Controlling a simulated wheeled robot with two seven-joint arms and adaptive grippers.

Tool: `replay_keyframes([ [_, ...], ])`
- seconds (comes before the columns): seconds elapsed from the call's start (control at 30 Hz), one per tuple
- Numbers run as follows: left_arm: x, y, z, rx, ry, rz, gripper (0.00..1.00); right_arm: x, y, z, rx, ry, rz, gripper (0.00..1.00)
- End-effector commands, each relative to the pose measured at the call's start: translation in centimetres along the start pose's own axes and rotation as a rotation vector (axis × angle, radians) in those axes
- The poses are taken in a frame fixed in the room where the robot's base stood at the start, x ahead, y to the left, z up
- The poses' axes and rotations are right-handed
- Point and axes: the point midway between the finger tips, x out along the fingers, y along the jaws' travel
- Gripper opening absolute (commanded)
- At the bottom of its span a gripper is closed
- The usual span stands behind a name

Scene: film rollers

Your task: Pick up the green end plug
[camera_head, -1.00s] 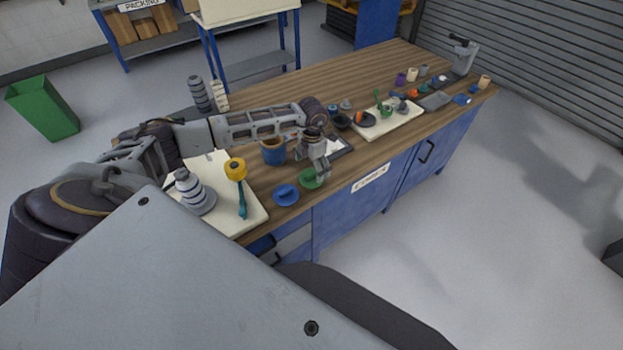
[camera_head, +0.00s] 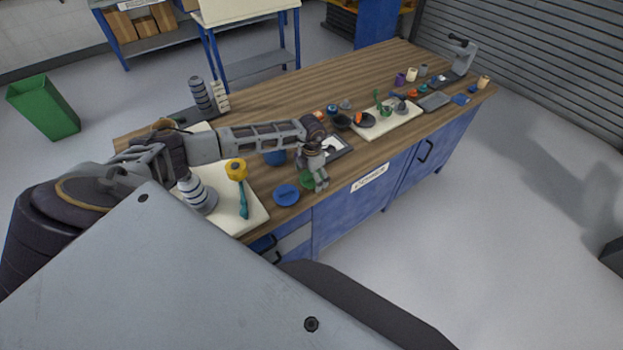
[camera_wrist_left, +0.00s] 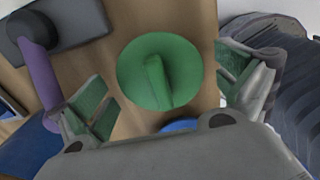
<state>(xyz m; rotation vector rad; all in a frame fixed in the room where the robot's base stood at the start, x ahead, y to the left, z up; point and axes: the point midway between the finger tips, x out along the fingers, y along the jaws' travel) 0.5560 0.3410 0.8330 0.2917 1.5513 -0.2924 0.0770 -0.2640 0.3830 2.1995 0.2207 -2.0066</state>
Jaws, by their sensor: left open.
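The green end plug (camera_wrist_left: 185,72) is a round disc with a raised bar-shaped grip across it. It lies on the wooden workbench, between the spread fingers of my left gripper (camera_wrist_left: 168,98) in the left wrist view. The fingers have green pads, stand apart on either side of the plug and do not touch it. In the head view my left gripper (camera_head: 318,186) is over the plug (camera_head: 306,180) near the bench's front edge and hides part of it. My right gripper does not show.
A blue disc-shaped plug (camera_head: 286,194) lies close by on the left. A cream board (camera_head: 250,216) with a yellow-and-teal tool (camera_head: 240,185) is further left. Another cream board (camera_head: 400,127) with small parts is at right.

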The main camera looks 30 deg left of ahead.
Motion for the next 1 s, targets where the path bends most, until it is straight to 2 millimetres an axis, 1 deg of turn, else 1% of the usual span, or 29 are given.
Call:
replay_keyframes([
  [0.27,-0.02,0.01,0.00,0.000,0.000,0.000,1.00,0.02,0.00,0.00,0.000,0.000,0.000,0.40],
  [0.6,-0.04,0.02,0.01,0.000,0.000,0.000,0.57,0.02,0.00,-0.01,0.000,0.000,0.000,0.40],
  [0.87,-0.08,0.03,0.01,-0.001,0.000,0.000,0.57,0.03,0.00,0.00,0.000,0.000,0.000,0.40],
  [1.0,-0.49,0.06,0.04,-0.001,-0.001,0.001,0.57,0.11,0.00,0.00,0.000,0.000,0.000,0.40],
])
